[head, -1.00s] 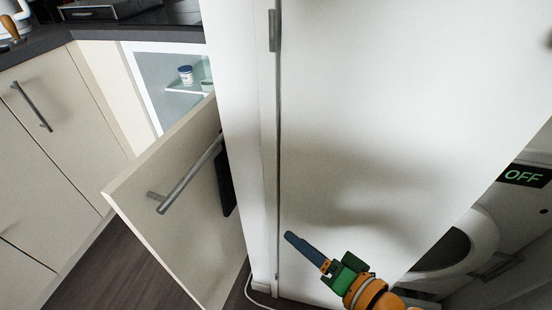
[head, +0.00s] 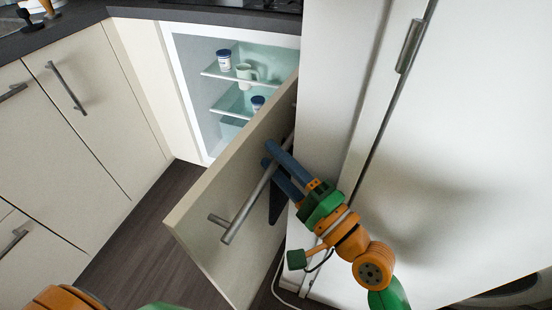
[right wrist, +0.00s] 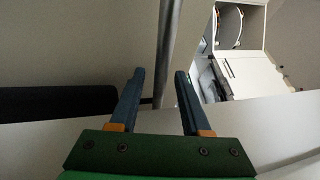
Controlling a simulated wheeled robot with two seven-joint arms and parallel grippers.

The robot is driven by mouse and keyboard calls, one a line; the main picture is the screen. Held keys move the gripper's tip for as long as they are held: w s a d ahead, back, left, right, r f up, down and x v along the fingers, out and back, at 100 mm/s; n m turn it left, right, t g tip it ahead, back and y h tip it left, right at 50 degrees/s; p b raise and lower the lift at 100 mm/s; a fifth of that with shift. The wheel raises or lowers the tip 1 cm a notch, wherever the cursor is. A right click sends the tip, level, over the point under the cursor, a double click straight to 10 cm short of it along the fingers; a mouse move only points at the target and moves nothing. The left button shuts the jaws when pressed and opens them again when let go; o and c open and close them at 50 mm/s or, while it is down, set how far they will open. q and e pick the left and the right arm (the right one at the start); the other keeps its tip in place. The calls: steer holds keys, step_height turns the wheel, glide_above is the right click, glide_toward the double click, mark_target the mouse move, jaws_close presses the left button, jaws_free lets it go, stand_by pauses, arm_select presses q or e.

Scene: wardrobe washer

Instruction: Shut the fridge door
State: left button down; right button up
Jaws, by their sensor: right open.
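The fridge door (head: 225,195), a cream panel, stands ajar in the head view. The lit fridge (head: 188,85) shows behind it with shelves inside. A metal bar handle (head: 256,200) runs along the door's outer face. My right gripper (head: 269,155) is at the upper part of this handle, its blue fingers apart. In the right wrist view, the handle (right wrist: 168,50) shows between the open fingertips (right wrist: 160,76); I cannot tell whether they touch it. My left gripper is out of view.
A white wall panel (head: 335,85) and tall white door (head: 470,150) stand close on the right. Cream cabinets (head: 95,120) with bar handles stand left. A jar (head: 224,60) and mug (head: 245,74) stand on a fridge shelf. Dark floor (head: 135,235) is clear left of the door.

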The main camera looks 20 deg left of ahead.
jaws_close()
stand_by(0.5)
stand_by(0.8)
